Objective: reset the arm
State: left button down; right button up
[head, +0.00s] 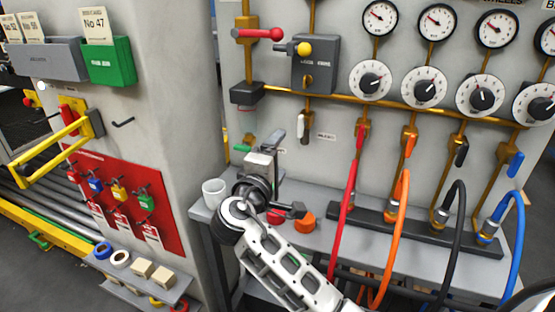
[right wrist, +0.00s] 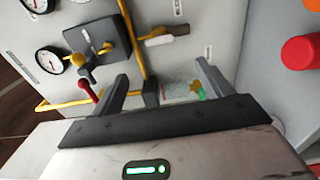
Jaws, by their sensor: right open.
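My right arm reaches up from the bottom of the head view, with its gripper (head: 268,150) above the left part of the grey bench, in front of the panel. In the right wrist view the two dark fingers of the right gripper (right wrist: 163,84) stand wide apart with nothing between them. Beyond them is the grey panel face, with a dark valve box (right wrist: 100,50) and a red-handled lever (right wrist: 86,92). My left gripper is in neither view.
A white cup (head: 213,192) stands on the bench (head: 410,262) left of my wrist. Red and orange knobs (head: 303,222) are just right of it. Red, orange, black and blue hoses hang further right. A pillar with a red lock board (head: 125,205) stands left.

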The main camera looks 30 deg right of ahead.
dwell(0.3)
jog(key=s+a+f+y, duration=0.2)
jog(key=f+y, duration=0.1)
jog(key=f, duration=0.3)
jog(key=s+a+f+n+y, duration=0.1)
jog(key=s+f+y, duration=0.15)
jog(key=f, duration=0.35)
jog(key=s+a+f+y, duration=0.2)
jog(key=f+y, duration=0.1)
jog(key=f, duration=0.4)
jog(key=s+a+f+m+y, duration=0.3)
jog(key=s+f+y, duration=0.1)
jog(key=s, duration=0.4)
jog(key=s+a+f+m+g+y, duration=0.1)
jog(key=s+a+f+m+y, duration=0.2)
jog(key=s, duration=0.6)
jog(key=shift+s+a+f+m+y, duration=0.3)
jog(key=shift+a+f+m+y, duration=0.1)
jog(key=shift+a+f+y, duration=0.3)
